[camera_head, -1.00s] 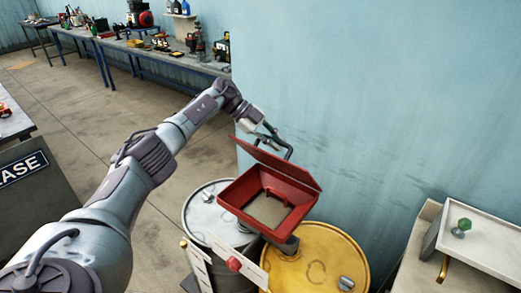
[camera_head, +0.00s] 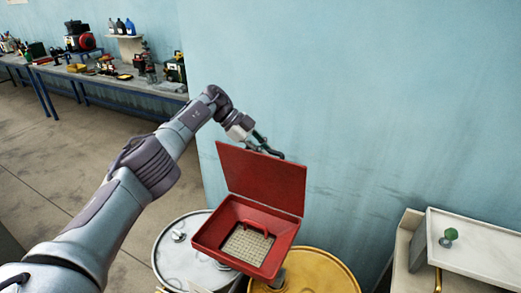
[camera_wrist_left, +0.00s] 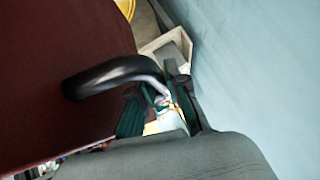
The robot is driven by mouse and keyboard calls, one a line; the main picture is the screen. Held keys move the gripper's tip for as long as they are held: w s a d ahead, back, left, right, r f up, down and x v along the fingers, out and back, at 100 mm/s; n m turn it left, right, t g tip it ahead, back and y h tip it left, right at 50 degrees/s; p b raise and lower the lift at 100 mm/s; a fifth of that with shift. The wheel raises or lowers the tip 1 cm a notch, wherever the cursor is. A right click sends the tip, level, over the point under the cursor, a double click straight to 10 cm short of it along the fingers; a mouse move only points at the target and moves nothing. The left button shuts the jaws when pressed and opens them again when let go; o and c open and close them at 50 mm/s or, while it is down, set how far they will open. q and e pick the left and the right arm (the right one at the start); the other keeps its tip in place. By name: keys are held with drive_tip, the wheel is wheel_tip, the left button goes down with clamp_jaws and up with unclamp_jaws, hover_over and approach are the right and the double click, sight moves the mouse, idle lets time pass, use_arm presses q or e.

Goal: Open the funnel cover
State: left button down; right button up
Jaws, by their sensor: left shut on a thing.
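The red square funnel (camera_head: 208,235) sits over the drums, with a mesh (camera_head: 246,245) in its bottom. Its red cover (camera_head: 262,180) stands up steeply at the funnel's back edge, so the funnel's mouth is open to view. My left gripper (camera_head: 268,149) is behind the cover's top edge, partly hidden by it. In the left wrist view the gripper (camera_wrist_left: 160,102) is shut on the black bent handle (camera_wrist_left: 110,75) on the cover's outer face (camera_wrist_left: 55,45). My right gripper is not in view.
A grey drum (camera_head: 180,262) and a yellow drum (camera_head: 325,275) stand below the funnel. The blue wall (camera_head: 350,100) is close behind the cover. A white tray (camera_head: 480,250) with a green-knobbed item (camera_head: 449,236) is at right. A workbench (camera_head: 110,82) is at back left.

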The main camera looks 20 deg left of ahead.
use_arm(q)
drive_tip(key=shift+f, duration=0.1)
idle(0.3)
drive_tip(key=c, duration=1.2)
unclamp_jaws()
drive_tip(key=shift+o, duration=0.2)
wheel_tip(320, 180, up, 10)
